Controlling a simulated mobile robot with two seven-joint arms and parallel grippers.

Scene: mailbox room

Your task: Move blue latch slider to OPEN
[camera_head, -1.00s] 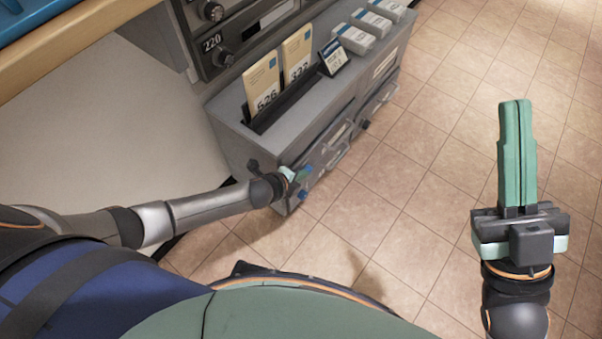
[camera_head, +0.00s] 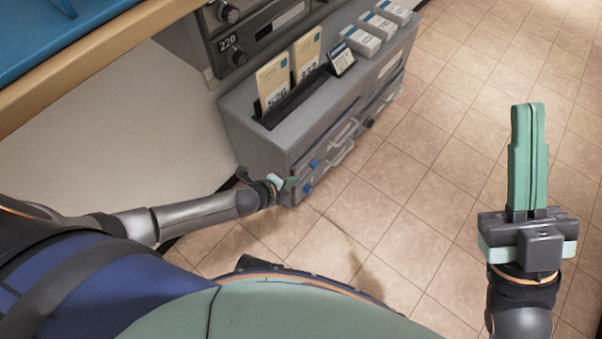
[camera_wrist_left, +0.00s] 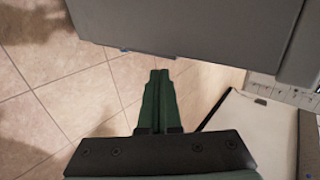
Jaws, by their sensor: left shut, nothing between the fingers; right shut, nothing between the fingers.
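Small blue parts show on the lower front of the grey cabinet (camera_head: 262,150) in the head view: one is an upper blue knob (camera_head: 313,163), the other a lower blue piece (camera_head: 307,188). Which of them is the latch slider, and any OPEN marking, is too small to tell. My left gripper (camera_head: 291,185) is shut and empty, just left of the lower blue piece, by the cabinet's near corner; contact cannot be told. In the left wrist view its green fingers (camera_wrist_left: 159,76) are together, pointing toward the grey cabinet side. My right gripper (camera_head: 528,108) is shut and empty, raised over the floor.
The cabinet top holds two numbered envelopes (camera_head: 273,82) in a slot, a small dark sign (camera_head: 341,61) and several white boxes (camera_head: 361,41). Silver handles (camera_head: 342,153) stick out from its front. A wooden counter edge (camera_head: 90,62) is at upper left. The tiled floor (camera_head: 420,170) is clear.

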